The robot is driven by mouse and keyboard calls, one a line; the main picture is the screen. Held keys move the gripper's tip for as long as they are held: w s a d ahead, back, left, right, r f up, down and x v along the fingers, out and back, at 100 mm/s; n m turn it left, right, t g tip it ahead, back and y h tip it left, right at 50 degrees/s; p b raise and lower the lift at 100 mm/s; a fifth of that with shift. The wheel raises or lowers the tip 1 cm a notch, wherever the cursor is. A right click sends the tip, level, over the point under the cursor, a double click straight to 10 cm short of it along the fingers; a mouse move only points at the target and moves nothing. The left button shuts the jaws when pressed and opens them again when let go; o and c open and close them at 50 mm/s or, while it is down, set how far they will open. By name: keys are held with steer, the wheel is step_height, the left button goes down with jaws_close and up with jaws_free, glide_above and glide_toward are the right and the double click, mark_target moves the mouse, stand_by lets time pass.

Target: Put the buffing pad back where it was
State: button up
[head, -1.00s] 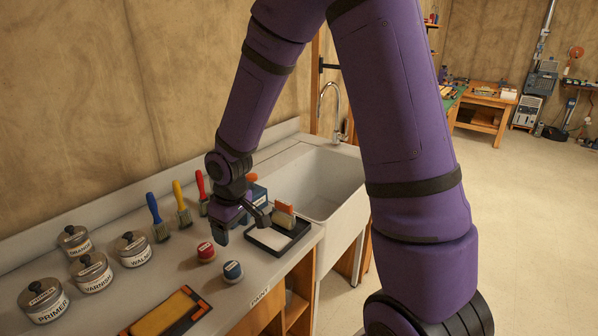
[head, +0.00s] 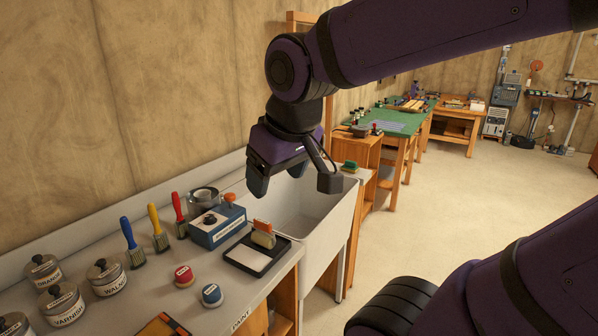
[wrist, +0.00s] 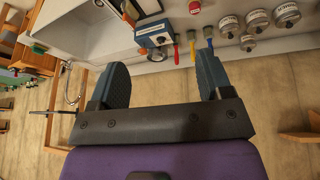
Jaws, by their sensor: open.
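No label shows which thing is the buffing pad. A block with an orange top and tan lower part (head: 263,234) stands in a black tray (head: 272,262) on the counter, beside a white pad; I cannot tell whether it is the buffing pad. A small green-topped pad (head: 349,166) lies beyond the sink, also unclear. My gripper (head: 278,178) is open and empty, raised above the sink's near side and apart from the counter. In the wrist view my gripper (wrist: 160,75) has its two fingers wide apart with nothing between them.
A white sink (head: 330,222) lies right of the tray. A blue box (head: 217,222), red tin (head: 184,276), blue tin (head: 212,294), several brushes (head: 160,240) and labelled jars (head: 106,277) crowd the counter.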

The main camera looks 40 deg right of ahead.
steer(key=shift+m+t, duration=0.3)
steer(key=s, duration=0.1)
steer(key=s+r, duration=0.1)
steer(key=s, duration=0.2)
steer(key=shift+s+d+r, duration=0.2)
steer(key=shift+s+r, duration=0.1)
steer(key=shift+s, duration=0.05)
stand_by(0.6)
